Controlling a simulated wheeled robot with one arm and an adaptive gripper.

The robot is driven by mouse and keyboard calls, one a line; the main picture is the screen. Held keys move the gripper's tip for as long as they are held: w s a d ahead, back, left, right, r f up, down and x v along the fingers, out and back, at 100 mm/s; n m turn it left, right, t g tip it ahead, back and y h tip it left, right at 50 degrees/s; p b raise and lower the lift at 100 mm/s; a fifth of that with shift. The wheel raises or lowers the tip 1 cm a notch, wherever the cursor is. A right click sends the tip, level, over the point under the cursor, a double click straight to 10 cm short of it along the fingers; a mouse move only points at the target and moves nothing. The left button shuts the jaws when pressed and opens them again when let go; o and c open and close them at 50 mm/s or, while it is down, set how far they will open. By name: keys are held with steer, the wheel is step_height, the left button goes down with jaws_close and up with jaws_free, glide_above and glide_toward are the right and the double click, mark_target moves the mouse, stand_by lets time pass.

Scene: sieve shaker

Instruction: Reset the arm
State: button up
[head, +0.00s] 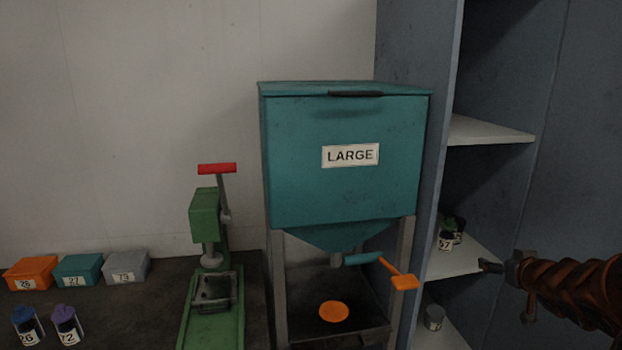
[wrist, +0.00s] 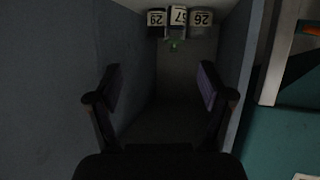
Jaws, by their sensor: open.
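My gripper (head: 486,266) enters from the right in the head view, on a brown-red arm, in front of the shelf unit. In the wrist view its two dark fingers (wrist: 159,88) are spread wide apart with nothing between them. The space past the fingers is the dark inside of the shelf unit. Several labelled jars (wrist: 178,20) stand beyond the fingertips at the top of the wrist view, apart from the gripper. Jars with dark green and black tops (head: 449,232) also show on the middle shelf in the head view, left of the gripper.
The blue-grey shelf unit (head: 438,165) has side walls close around the gripper. Left of it stands the teal LARGE hopper (head: 310,185) with an orange-ended handle (head: 404,282). Farther left are a green press (head: 204,215), small boxes (head: 78,270) and two jars (head: 67,325).

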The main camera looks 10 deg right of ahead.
steer(key=s+a+f+g, duration=0.2)
steer(key=s+a, duration=0.4)
steer(key=a, duration=0.3)
steer(key=s+a+f+g+y, duration=0.1)
steer(key=s+a+g, duration=0.4)
steer(key=a, duration=0.5)
steer(key=s+a+f+n+g, duration=0.1)
steer(key=s+a+g, duration=0.3)
steer(key=s+a, duration=0.4)
steer(key=shift+a+f+y+p, duration=0.4)
steer(key=shift+a+f, duration=0.4)
steer(key=shift+a, duration=0.4)
steer(key=s+a+g, duration=0.1)
steer(key=s+a, duration=0.2)
steer(key=s, duration=0.1)
steer(key=s+a+n+g+y, duration=0.1)
steer(key=s+a, duration=0.3)
steer(key=s+a+g+y, duration=0.1)
steer(key=s+a, duration=0.2)
steer(key=s, duration=0.1)
steer(key=shift+a+f+n, duration=0.15)
steer(key=shift+f+n, duration=0.1)
steer(key=shift+n, duration=0.15)
